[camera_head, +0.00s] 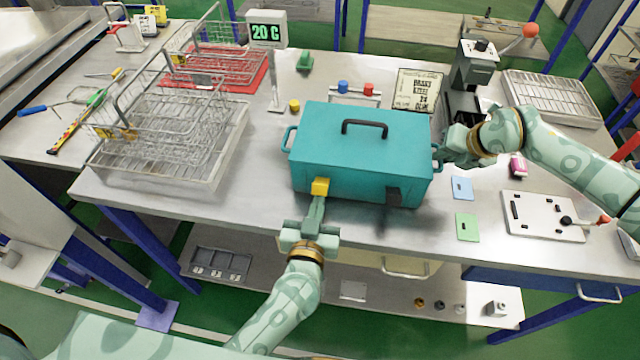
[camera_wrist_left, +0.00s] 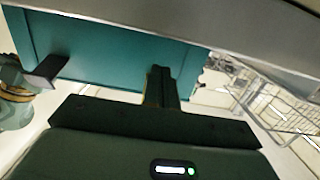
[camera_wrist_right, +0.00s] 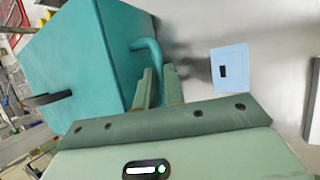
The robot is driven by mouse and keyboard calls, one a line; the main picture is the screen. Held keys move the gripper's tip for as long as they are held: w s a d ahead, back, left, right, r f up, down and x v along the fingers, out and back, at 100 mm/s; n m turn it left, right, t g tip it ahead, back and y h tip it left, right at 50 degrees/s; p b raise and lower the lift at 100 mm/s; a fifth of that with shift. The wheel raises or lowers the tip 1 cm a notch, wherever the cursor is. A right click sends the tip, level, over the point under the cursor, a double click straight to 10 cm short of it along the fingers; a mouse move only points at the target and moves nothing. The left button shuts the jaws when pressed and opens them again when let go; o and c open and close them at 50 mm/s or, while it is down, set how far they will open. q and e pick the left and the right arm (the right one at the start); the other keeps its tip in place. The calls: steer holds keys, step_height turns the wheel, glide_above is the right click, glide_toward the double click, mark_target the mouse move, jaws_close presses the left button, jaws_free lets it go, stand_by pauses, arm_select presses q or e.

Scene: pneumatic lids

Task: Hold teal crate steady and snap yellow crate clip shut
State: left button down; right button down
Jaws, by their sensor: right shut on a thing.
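The teal crate (camera_head: 350,155) stands on the metal bench with its lid on and a black handle on top. The yellow clip (camera_head: 320,187) is on the crate's front face at the left. My left gripper (camera_head: 318,205) has its fingers together, with the tips at the clip; in the left wrist view the fingers (camera_wrist_left: 161,84) hide most of the clip. My right gripper (camera_head: 444,150) is shut on the crate's right side handle (camera_wrist_right: 150,55), and its fingers (camera_wrist_right: 159,88) stand on either side of it. A dark clip (camera_head: 393,196) is at the front right.
Wire baskets (camera_head: 165,130) stand at the left, and a 20 C display (camera_head: 267,30) is behind. Blue (camera_head: 462,188) and green (camera_head: 467,227) cards and a white plate (camera_head: 543,217) lie at the right. The bench's front edge runs just in front of the crate.

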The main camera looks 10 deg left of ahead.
arm_select(q)
steer(key=shift+r, duration=0.55)
stand_by(0.5)
